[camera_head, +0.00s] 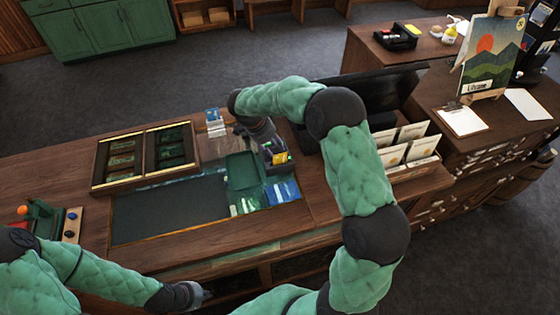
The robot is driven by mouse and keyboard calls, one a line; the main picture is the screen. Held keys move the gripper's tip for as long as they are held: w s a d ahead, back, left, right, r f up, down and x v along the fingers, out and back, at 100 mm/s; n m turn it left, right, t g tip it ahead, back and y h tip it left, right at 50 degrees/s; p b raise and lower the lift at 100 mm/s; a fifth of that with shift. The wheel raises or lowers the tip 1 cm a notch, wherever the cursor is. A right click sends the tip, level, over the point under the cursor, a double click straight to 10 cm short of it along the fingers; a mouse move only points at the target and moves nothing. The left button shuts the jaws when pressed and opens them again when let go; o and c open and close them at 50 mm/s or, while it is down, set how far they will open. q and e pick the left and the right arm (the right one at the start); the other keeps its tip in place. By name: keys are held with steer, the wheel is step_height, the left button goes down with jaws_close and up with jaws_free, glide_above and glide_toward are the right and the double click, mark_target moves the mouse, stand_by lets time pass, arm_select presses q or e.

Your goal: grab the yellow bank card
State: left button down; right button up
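A small yellow piece that looks like the yellow bank card (280,158) shows at a dark device with a green light on the counter (60,158). My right gripper (272,145) reaches down from above, its fingertips close to this yellow piece. The fingers are small and dark there, so I cannot tell whether they touch it or are open or shut. My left gripper (199,294) is low at the front of the counter, away from the card. Its finger opening is not clear.
A green tray (242,170) and a blue card-like sheet (283,192) lie beside the device. A dark mat (170,210) is left of them. A black monitor (375,90) and a wooden rack of cards (410,170) stand to the right, near my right arm.

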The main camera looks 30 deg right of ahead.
mark_target(280, 156)
steer(key=shift+s+x, duration=0.2)
steer(key=shift+x, duration=1.3)
steer(key=shift+s+x, duration=0.2)
steer(key=shift+x, duration=1.25)
steer(key=shift+a, duration=0.15)
jaws_close()
